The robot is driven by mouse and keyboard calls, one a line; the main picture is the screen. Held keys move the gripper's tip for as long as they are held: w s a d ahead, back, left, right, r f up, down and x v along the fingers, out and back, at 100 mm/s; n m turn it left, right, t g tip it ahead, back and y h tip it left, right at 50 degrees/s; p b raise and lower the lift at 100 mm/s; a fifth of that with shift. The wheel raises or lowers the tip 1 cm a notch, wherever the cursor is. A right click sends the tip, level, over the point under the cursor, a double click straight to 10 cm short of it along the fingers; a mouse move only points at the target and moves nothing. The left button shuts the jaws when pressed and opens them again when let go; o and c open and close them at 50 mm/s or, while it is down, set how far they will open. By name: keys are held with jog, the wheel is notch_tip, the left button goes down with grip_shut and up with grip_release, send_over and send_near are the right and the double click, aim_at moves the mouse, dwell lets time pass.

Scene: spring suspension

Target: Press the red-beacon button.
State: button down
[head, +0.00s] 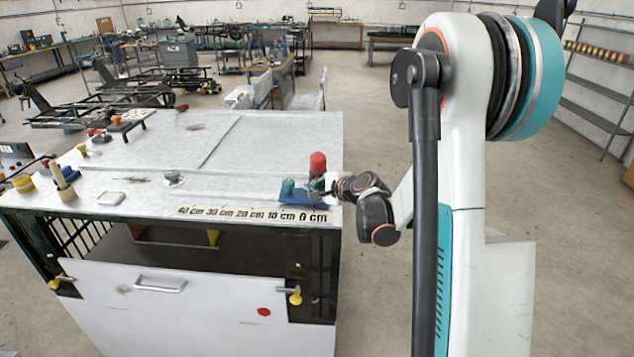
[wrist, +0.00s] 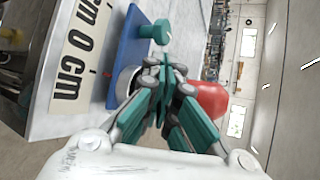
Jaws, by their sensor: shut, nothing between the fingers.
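A red domed beacon (head: 318,162) stands at the right end of the white bench top; in the wrist view (wrist: 210,100) it is partly behind my fingers. Beside it is a blue base (head: 297,197) with a teal round-topped knob (head: 288,186), which also shows in the wrist view (wrist: 157,31). My gripper (head: 314,188) is low over the right end of the blue base. In the wrist view its teal fingers (wrist: 164,66) are closed together and empty. A grey round part (wrist: 126,80) on the blue base is half hidden by the fingers. I cannot tell whether they touch it.
A cm scale strip (head: 250,213) runs along the bench's front edge. The bench top (head: 170,148) is mostly clear in the middle. Small items, including a wooden-handled tool (head: 60,180) and a yellow roll (head: 23,184), sit at the left. A drawer front (head: 190,300) is below.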

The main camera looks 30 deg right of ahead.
jog(key=shift+w+d, duration=0.1)
jog(key=shift+w, duration=0.05)
jog(key=shift+w+d, duration=0.15)
jog(key=shift+w, duration=0.05)
jog(key=shift+w+d+b, duration=0.2)
jog(key=shift+w+b, duration=0.05)
jog(key=shift+b, duration=0.05)
dwell(0.6)
jog(key=shift+s+a, duration=0.45)
jog(key=shift+s, duration=0.2)
jog(key=shift+s+a+b, duration=0.2)
jog(key=shift+s+a, duration=0.35)
jog(key=shift+s, duration=0.25)
jog(key=shift+s+a+b, duration=0.25)
jog(key=shift+s+a, duration=0.35)
jog(key=shift+s, duration=0.25)
jog(key=shift+s+a+b, duration=0.2)
jog(key=shift+s+a, duration=0.35)
jog(key=shift+s, duration=0.25)
